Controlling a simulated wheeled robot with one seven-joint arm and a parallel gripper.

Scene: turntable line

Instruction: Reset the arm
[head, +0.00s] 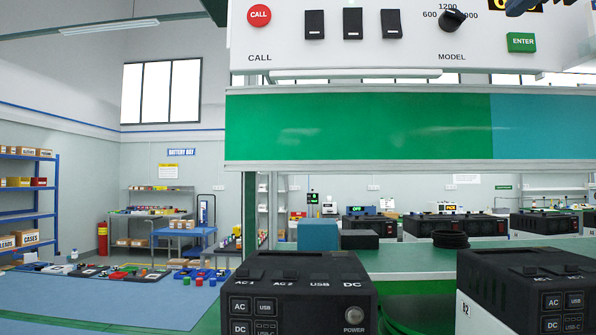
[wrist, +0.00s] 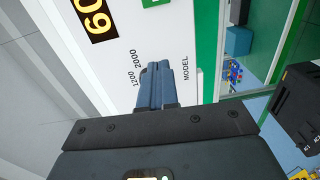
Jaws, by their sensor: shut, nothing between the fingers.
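My gripper (wrist: 156,72) shows in the wrist view with its two dark blue fingers together and nothing between them. The fingers point at the white control panel (wrist: 110,35) and cover the place of the MODEL knob, between the 1200 and 2000 marks and the word MODEL. I cannot tell whether they touch the panel. In the head view the black MODEL knob (head: 453,20) is in plain sight. A dark blue part of my arm or gripper shows at the top right edge there, in front of the display.
The panel carries a red CALL button (head: 259,15), three black switches (head: 353,25) and a green ENTER button (head: 521,42). Black power units (head: 300,300) with AC, USB and DC ports stand below. A green board (head: 360,125) hangs under the panel. Shelves (head: 25,200) stand far left.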

